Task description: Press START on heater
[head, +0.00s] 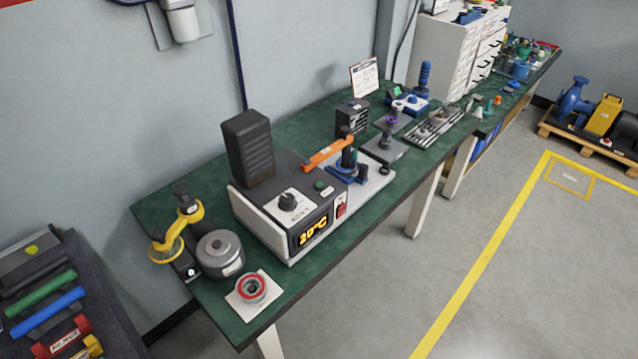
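The heater (265,222) stands on the green bench top, a grey and white box with an amber display (312,231) reading 20°C. A black knob (288,202) sits on a white plate on its top. A small green button (319,185) is on the top to the right of the knob, and a red switch (340,211) is on the front right of the display. I cannot read a START label on either. Neither of my grippers is in view, and nothing touches the heater's controls.
A dark finned block (248,148) stands tall at the heater's back left. A yellow gauge stand (184,225), a round metal pot (219,253) and a red ring on a white card (252,290) are at the near left. Fixtures crowd the right; the floor in front is clear.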

